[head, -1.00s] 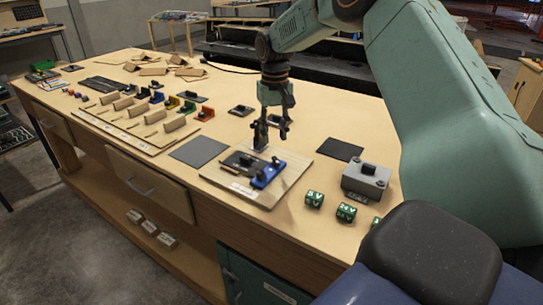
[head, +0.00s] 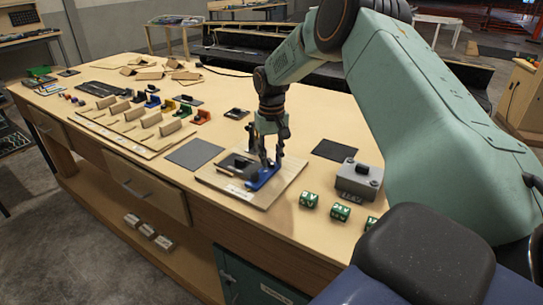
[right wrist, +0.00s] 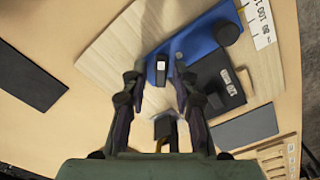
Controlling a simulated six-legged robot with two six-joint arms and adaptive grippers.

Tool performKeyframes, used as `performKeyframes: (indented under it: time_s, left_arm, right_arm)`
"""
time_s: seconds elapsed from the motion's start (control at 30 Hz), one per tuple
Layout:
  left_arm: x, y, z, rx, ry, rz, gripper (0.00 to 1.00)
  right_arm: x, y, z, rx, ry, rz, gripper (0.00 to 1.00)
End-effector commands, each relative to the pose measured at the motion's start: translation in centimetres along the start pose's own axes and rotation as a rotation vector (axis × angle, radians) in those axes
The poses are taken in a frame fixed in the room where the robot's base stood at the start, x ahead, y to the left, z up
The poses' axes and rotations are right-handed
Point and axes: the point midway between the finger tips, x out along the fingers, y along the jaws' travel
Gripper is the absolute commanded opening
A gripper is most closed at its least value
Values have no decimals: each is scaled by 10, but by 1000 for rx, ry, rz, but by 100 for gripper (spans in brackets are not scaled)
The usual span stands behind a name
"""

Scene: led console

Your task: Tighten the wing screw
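My right gripper (head: 268,163) points down over a light wooden board (head: 284,184) on the bench. The board bears a black module (right wrist: 222,88) and a blue part (right wrist: 200,45). In the right wrist view, the right gripper (right wrist: 158,85) is open, with its fingertips apart. A small dark upright piece with a pale face (right wrist: 161,66), possibly the wing screw, stands at the end of the blue part, just beyond the gap between the fingertips. I see no contact. In the head view the fingers partly hide it. My left gripper is not in view.
A dark grey mat (head: 194,153) lies left of the board and a black mat (head: 335,149) right of it. A grey box with a black knob (head: 358,181) and green cubes (head: 340,212) stand at right. A rack of wooden holders (head: 137,122) fills the left.

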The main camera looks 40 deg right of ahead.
Motion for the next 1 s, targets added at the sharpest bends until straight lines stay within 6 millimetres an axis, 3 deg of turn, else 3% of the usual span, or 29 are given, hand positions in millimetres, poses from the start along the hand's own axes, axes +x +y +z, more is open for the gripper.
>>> performKeyframes:
  time_s: [0.3,0.73,1.0]
  left_arm:
    - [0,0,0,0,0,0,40]
    - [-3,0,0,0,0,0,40]
    - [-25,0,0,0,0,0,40]
  right_arm:
    - [0,0,0,0,0,0,0]
    - [-1,0,0,16,-2,1,0]
    - [-4,0,0,145,-3,2,0]
